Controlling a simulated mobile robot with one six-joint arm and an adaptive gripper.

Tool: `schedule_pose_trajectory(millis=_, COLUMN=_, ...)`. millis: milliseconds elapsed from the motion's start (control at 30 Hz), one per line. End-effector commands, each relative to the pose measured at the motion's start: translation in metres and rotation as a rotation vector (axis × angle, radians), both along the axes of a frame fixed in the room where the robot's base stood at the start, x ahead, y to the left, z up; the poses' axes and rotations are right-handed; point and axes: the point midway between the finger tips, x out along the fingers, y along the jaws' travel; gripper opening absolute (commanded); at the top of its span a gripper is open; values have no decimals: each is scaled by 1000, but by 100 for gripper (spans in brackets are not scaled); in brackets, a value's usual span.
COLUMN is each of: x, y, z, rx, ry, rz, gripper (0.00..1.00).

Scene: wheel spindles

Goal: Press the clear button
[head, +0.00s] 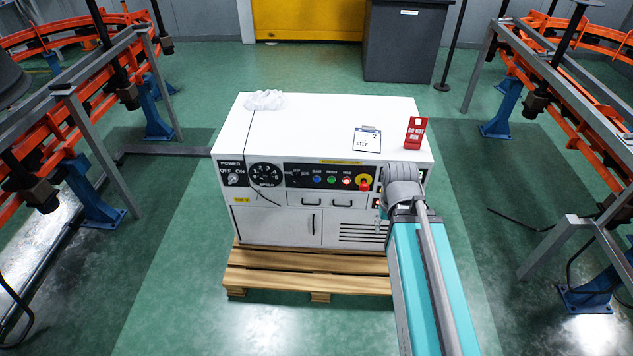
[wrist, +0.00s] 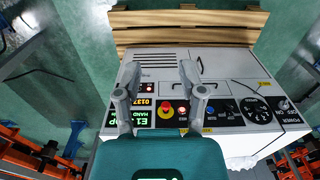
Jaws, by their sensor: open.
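The white control cabinet (head: 290,120) has a black front panel with a row of round buttons. From left to right in the head view are a blue button (head: 317,179), a green button (head: 331,180), a pale button with a reddish glow (head: 346,181) and a red emergency stop on a yellow base (head: 364,183). Their labels are too small to read, so I cannot tell which is the clear button. In the wrist view, the panel is upside down. My gripper (wrist: 159,72) is open and empty, its fingers apart in front of the panel. My arm hides the panel's right end in the head view.
The cabinet stands on a wooden pallet (head: 300,276). A lit display (wrist: 152,118) shows beside the emergency stop (wrist: 166,109). A red box (head: 415,133), a step card (head: 367,141) and a crumpled white cloth (head: 265,100) lie on top. Orange-railed frames flank both sides.

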Motion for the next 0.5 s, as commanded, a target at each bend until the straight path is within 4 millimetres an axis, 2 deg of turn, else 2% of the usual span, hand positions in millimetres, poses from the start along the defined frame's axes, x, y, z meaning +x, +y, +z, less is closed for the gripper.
schedule_pose_trajectory(millis=33, x=0, y=0, z=0, rx=0, ry=0, rz=0, gripper=32)
schedule_pose_trajectory(millis=200, x=0, y=0, z=0, rx=0, ry=0, rz=0, gripper=1)
schedule_pose_trajectory(millis=500, x=0, y=0, z=0, rx=0, ry=0, rz=0, gripper=0)
